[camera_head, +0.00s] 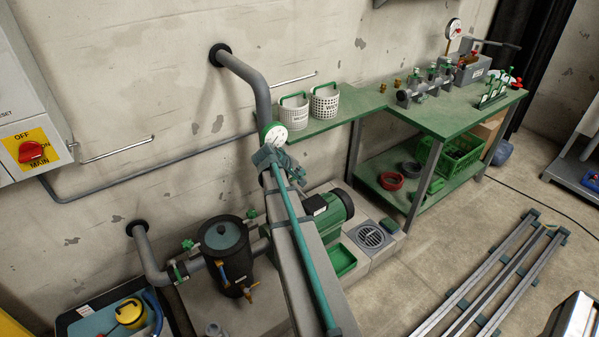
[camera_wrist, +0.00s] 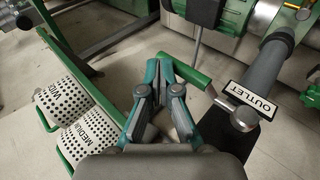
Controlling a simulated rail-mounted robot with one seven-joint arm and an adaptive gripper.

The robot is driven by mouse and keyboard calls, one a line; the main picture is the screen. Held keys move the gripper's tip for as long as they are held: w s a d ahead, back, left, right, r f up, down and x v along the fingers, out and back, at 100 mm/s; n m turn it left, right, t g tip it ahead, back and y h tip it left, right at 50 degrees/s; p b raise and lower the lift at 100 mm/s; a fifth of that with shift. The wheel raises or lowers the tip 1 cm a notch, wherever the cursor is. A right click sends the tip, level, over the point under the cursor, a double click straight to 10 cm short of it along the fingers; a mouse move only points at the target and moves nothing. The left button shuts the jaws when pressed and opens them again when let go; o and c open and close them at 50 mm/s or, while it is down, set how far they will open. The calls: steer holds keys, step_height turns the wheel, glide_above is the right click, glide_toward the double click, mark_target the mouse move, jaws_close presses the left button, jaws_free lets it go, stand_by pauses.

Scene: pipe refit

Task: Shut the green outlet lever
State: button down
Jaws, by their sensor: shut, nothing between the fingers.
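The green outlet lever (camera_wrist: 191,72) shows in the wrist view just right of my fingertips. A white OUTLET label (camera_wrist: 250,101) is on that pipe. My gripper (camera_wrist: 161,68) is shut and empty, its fingertips close beside the grip's left end; I cannot tell whether they touch.
Two perforated white baskets (camera_head: 310,106) stand on the green bench (camera_head: 430,112), close to my gripper; they fill the left of the wrist view. A green pump (camera_head: 330,212) and a black filter pot (camera_head: 227,255) stand below.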

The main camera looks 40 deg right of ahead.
steer(key=s+a+r, duration=0.2)
steer(key=a, duration=1.1)
steer(key=shift+s+a, duration=0.25)
steer(key=shift+a, duration=0.1)
steer(key=s+a+f+g+y+p, duration=0.1)
steer(key=s+a+f+y, duration=0.1)
steer(key=s+a+f, duration=0.5)
steer(key=s+a+f+g+y, duration=0.1)
steer(key=s+a+f+y, duration=0.3)
steer(key=f, duration=0.5)
steer(key=s+a+f+g+y+p, duration=0.1)
steer(key=s+a+f, duration=0.3)
steer(key=a+f, duration=0.35)
steer(key=s+a+f+g+y+p, duration=0.1)
steer(key=s+a+f, duration=0.4)
steer(key=s, duration=0.7)
steer(key=s+a+f+g, duration=0.4)
steer(key=s+f, duration=0.1)
steer(key=s, duration=0.8)
steer(key=shift+a+f+y+p, duration=0.35)
steer(key=shift+f+y, duration=0.05)
